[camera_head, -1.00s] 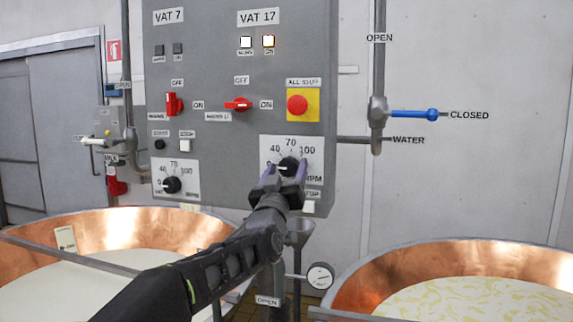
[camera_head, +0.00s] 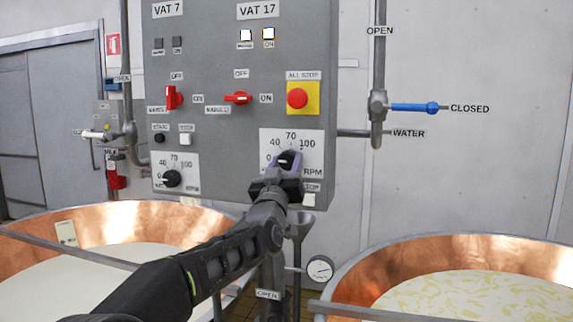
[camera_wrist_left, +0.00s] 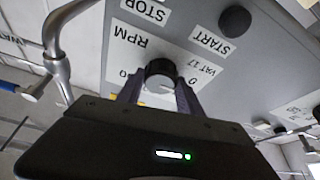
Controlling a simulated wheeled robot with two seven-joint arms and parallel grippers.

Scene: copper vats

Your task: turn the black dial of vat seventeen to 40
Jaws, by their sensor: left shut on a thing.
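The black dial of vat seventeen (camera_head: 287,157) sits on a white scale plate marked 0, 40, 70, 100 and RPM, low on the right half of the grey panel. My left gripper (camera_head: 284,165) reaches it from below and is shut on it, one finger on each side. In the left wrist view the dial (camera_wrist_left: 160,73) shows between the two fingers (camera_wrist_left: 159,95), with the plate upside down. A small pale mark on the dial seems to point left, towards the low end; its exact reading is unclear. My right gripper is not in view.
The vat 7 dial (camera_head: 171,179) is at the panel's lower left. A red switch (camera_head: 237,98) and the red all-stop button (camera_head: 297,98) are above the held dial. A blue-handled valve (camera_head: 414,107) is at right.

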